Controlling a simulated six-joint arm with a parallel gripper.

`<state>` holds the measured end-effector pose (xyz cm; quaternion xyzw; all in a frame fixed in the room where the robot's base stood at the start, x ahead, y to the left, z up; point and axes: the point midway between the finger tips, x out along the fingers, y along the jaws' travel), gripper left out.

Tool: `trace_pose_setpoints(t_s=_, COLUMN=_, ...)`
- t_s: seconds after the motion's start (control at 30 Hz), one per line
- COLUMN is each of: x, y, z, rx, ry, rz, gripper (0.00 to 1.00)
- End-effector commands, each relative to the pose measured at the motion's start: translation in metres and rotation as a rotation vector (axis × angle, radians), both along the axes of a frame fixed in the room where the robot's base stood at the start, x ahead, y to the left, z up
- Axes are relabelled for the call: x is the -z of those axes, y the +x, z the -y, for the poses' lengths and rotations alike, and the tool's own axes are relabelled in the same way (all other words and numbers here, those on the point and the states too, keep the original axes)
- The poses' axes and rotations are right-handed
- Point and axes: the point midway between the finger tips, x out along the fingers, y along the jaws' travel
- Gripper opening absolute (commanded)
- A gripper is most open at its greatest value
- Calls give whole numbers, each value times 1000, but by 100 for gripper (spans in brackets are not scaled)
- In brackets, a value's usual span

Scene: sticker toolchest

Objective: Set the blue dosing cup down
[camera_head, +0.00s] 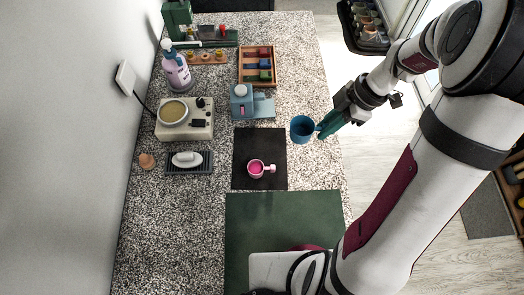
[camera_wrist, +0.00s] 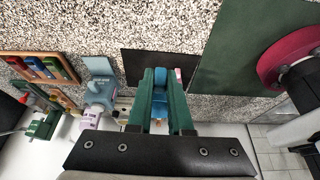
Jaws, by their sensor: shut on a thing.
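The blue dosing cup (camera_head: 302,130) is held by my gripper (camera_head: 324,127) near the right edge of the counter. In the head view it appears just right of the black mat (camera_head: 243,141). My gripper is shut on it. In the wrist view the blue cup (camera_wrist: 160,76) shows between the green fingers of my gripper (camera_wrist: 161,92), partly hidden by them. A pink cup with a handle (camera_head: 256,169) stands on the black mat. Whether the blue cup touches the counter is not clear.
A green mat (camera_head: 240,235) lies nearer. The black mat's upper part is bare.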

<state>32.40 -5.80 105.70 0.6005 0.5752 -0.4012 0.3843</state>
Motion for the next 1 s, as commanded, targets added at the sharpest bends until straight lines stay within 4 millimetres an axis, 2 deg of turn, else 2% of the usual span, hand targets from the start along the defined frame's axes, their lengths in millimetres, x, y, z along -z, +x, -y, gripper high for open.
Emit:
trace_pose_setpoints(t_s=0.17, x=15, y=8, z=-24, rx=-7, ry=1, rz=-2, gripper=0)
trace_pose_setpoints(t_s=0.53, x=63, y=41, z=-96, rx=-5, ry=0, rz=-2, gripper=0)
trace_pose_setpoints(t_s=0.67, x=74, y=45, z=-105, rx=-2, ry=0, rz=-2, gripper=0)
trace_pose_setpoints(t_s=0.83, x=105, y=45, z=-105, rx=0, ry=0, rz=-3, gripper=0)
trace_pose_setpoints(t_s=1.0, x=109, y=46, z=-105, rx=-1, ry=-1, rz=0, gripper=0)
